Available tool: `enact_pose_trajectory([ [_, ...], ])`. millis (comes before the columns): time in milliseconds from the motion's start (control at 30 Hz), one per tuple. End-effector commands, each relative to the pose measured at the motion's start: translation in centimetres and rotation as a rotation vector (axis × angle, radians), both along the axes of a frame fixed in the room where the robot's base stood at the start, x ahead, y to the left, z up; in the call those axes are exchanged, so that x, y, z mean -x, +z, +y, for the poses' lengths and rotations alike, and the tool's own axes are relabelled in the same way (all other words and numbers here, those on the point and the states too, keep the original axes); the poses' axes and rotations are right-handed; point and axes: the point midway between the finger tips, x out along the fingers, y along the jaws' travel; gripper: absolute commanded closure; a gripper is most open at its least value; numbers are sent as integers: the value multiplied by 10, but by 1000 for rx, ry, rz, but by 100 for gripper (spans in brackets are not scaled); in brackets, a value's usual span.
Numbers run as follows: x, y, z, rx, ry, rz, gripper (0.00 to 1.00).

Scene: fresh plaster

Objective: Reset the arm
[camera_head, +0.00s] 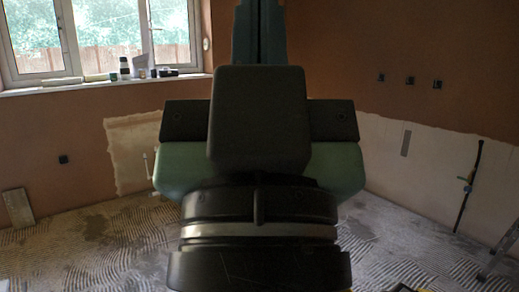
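My arm and its end fill the middle of the head view. A dark round joint with a grey ring sits at the bottom, with a wide green body and black blocks above it. Beyond these, narrow teal parts rise to the top edge and look like the fingers of my gripper (260,30). I see nothing held. The black block in front hides the finger bases.
A window sill (95,87) at the left holds small items. A board (18,208) leans on the left wall. A dark pole (468,187) leans on the right wall. A ladder-like frame (499,251) stands at the right edge.

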Motion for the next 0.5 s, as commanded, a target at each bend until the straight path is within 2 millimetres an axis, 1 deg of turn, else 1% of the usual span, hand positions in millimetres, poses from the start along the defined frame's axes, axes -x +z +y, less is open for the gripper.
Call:
enact_pose_trajectory([
  [33,0,33,0,0,0,0,100],
  [300,0,116,0,1,1,0,100],
  [400,0,145,0,1,1,0,100],
  [500,0,167,0,1,1,0,100],
])
